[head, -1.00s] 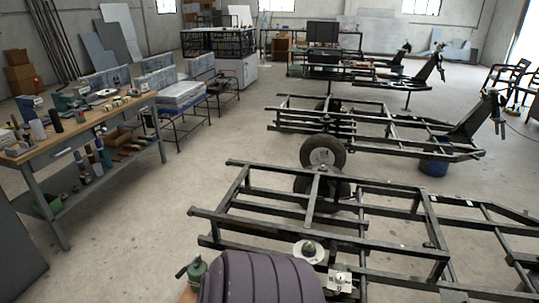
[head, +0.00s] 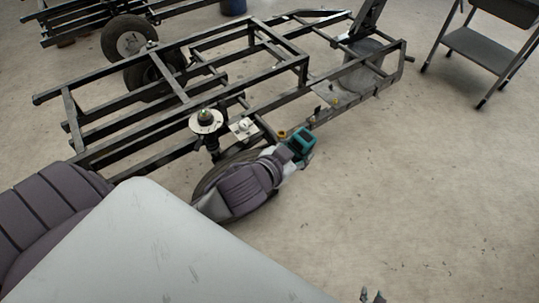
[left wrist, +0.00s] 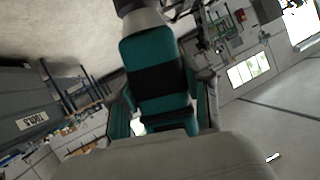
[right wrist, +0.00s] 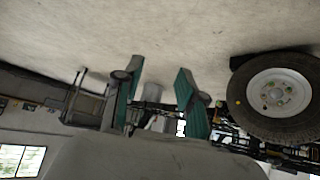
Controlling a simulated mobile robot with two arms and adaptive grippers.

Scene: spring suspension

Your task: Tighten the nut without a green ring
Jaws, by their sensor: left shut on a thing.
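The tool's teal body also shows in the head view (head: 303,141). I cannot make out the nut without a green ring. My right gripper (right wrist: 158,85) is open and empty; only its tips (head: 373,296) show at the head view's bottom edge.
The black chassis frame (head: 120,127) fills the upper left. The near wheel (head: 212,178) is under my left arm. A grey cart (head: 485,55) stands at the upper right. The floor on the right is clear. A pale panel covers the lower left.

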